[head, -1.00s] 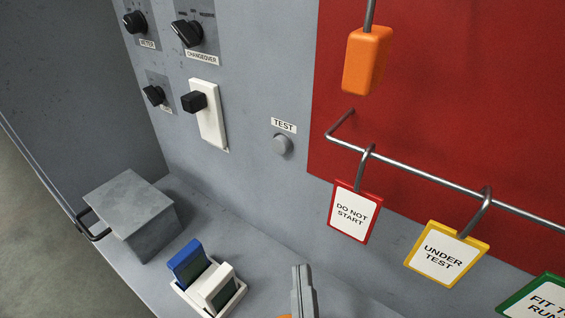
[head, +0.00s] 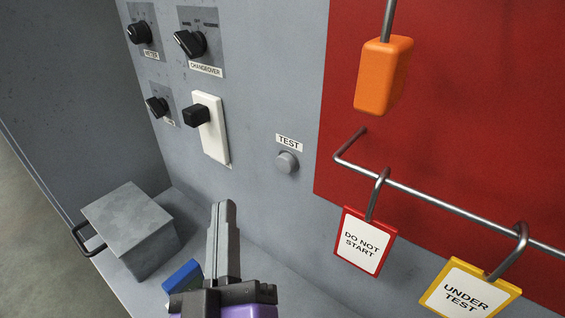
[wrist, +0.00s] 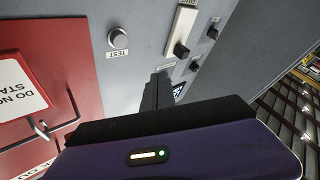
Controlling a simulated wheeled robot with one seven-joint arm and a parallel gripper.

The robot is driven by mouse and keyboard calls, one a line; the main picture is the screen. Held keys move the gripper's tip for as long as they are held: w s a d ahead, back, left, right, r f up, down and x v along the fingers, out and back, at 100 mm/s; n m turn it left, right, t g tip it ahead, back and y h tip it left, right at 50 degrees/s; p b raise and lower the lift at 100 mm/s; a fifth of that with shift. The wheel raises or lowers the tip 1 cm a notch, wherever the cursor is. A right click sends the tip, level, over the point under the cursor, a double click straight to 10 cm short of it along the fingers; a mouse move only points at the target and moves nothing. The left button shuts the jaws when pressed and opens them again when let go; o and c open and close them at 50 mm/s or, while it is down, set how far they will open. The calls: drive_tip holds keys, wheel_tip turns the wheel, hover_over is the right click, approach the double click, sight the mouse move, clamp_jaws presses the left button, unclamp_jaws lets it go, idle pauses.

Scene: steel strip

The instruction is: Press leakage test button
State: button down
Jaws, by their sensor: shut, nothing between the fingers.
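The round grey test button (head: 287,162) sits on the grey panel under a "TEST" label (head: 289,143), just left of the red board. It also shows in the wrist view (wrist: 118,38), upper left of my fingers. My gripper (head: 223,208) is shut and empty, with its fingers pointing up the picture. In the head view its tips are below and left of the button, apart from it. In the wrist view my dark fingers (wrist: 159,82) are right of and below the button. Nothing covers the button in either view.
A white plate with a black knob (head: 212,130) and several rotary switches are left of the button. A red "DO NOT START" tag (head: 364,240) hangs from a metal rail (head: 440,204) at right. A grey box (head: 128,215) and a partly hidden blue part (head: 182,275) lie below.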

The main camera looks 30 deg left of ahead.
drive_tip(key=shift+w, duration=0.1)
drive_tip(key=p, duration=0.5)
approach(276, 160)
drive_tip(key=shift+w+a+r, duration=0.3)
drive_tip(key=shift+w+a, duration=0.2)
drive_tip(key=shift+a, duration=0.2)
drive_tip(key=shift+w+a+r, duration=0.3)
drive_tip(key=shift+w+a, duration=0.15)
drive_tip(key=shift+a, duration=0.2)
drive_tip(key=shift+w+a+r, duration=0.35)
drive_tip(key=shift+w+a, duration=0.15)
drive_tip(key=shift+a, duration=0.2)
drive_tip(key=shift+w, duration=0.1)
drive_tip(key=shift+w, duration=0.3)
drive_tip(key=shift+w+d+p, duration=0.1)
drive_tip(key=shift+w+p, duration=0.45)
drive_tip(key=shift+w, duration=0.1)
idle(0.9)
drive_tip(key=shift+s+b, duration=0.85)
drive_tip(key=shift+s, duration=0.2)
